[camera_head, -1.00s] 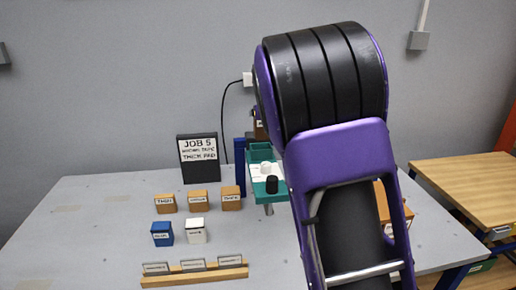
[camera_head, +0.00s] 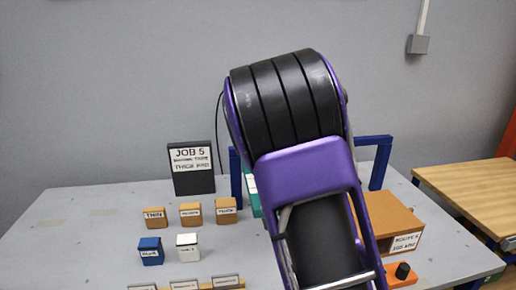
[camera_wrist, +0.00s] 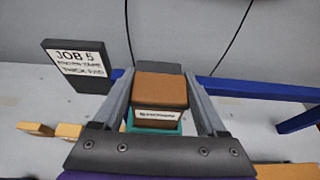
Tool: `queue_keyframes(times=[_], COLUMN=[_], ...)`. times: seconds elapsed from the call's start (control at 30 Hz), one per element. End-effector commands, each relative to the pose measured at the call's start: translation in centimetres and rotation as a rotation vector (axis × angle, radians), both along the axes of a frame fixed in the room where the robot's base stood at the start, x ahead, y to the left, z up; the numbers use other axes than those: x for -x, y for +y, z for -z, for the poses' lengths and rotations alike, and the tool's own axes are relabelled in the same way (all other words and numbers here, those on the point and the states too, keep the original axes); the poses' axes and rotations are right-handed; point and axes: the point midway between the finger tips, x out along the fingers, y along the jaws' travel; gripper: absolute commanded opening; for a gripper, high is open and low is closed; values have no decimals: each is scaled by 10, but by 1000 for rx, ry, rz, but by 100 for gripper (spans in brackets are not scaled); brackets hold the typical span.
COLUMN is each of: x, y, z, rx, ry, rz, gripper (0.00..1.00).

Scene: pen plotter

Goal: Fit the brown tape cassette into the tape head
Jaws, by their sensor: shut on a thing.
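The brown tape cassette (camera_wrist: 160,90) is between the fingers of my gripper (camera_wrist: 160,98) in the wrist view, with its white label facing the camera. My gripper is shut on it. A teal part (camera_wrist: 153,127) shows below and around the cassette; I cannot tell whether they touch. In the head view my arm hides the gripper, the cassette and most of the teal part (camera_head: 253,193). I cannot make out the tape head for certain.
A blue frame (camera_head: 374,160) stands behind my arm. A black sign (camera_head: 191,183) reads JOB 5, brown tape, thick pad. Several tan blocks (camera_head: 190,214), a blue block (camera_head: 150,251) and a white block (camera_head: 187,247) stand left. A brown box (camera_head: 393,217) and an orange part (camera_head: 399,276) are right.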

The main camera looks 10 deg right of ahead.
Motion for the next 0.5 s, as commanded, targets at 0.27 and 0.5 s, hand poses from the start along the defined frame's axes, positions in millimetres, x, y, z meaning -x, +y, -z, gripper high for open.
queue_keyframes(times=[0.27, 0.5], x=[0, 0], y=[0, 0], z=[25, 29], rx=[0, 0], ry=[0, 0], rz=[0, 0], gripper=[14, 14])
